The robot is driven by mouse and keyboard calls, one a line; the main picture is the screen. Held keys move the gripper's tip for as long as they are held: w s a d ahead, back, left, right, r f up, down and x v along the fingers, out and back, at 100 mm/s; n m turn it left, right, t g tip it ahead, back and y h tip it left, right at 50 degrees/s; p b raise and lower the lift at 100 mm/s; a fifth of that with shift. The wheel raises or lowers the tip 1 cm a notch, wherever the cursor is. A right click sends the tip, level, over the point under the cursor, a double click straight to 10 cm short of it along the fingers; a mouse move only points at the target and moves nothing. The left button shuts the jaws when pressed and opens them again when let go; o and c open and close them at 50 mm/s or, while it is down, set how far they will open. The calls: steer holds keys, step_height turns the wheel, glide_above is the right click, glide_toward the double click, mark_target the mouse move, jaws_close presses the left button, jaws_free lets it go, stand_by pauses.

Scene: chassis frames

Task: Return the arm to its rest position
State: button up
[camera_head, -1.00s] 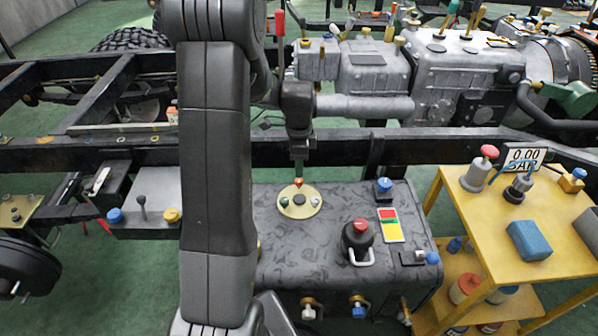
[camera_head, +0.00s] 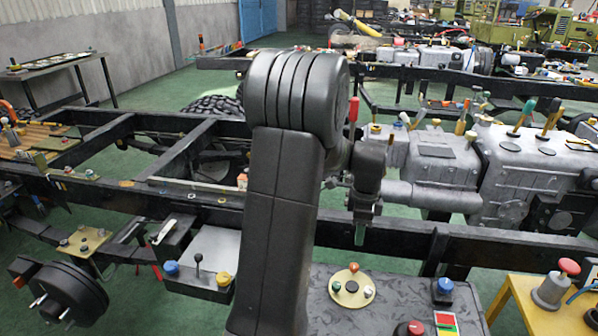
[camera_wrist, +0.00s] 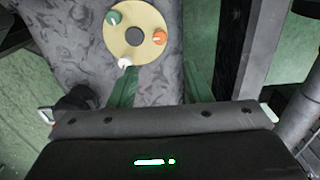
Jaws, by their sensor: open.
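My gripper (camera_head: 361,236) hangs below my dark arm in the head view, with green fingertips pointing down. In the wrist view my gripper (camera_wrist: 160,82) has its two green fingers spread apart with nothing between them. Below it is a round cream disc (camera_head: 341,294) on top of a dark grey mottled tank (camera_head: 393,285). The disc (camera_wrist: 109,40) also shows in the wrist view, with green, orange and white knobs around a dark centre. The fingertips are apart from the disc.
A black vehicle frame rail (camera_head: 400,236) runs behind the tank. A grey engine and gearbox (camera_head: 445,160) sit beyond it. A yellow cart (camera_head: 535,312) stands at the right. A grey box (camera_head: 212,262) with a lever and knobs is left of my arm. Green floor shows at the left.

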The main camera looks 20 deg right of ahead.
mark_target(354, 266)
step_height(354, 266, down, 13)
steer(key=shift+f+b, duration=0.1)
steer(key=shift+b, duration=0.7)
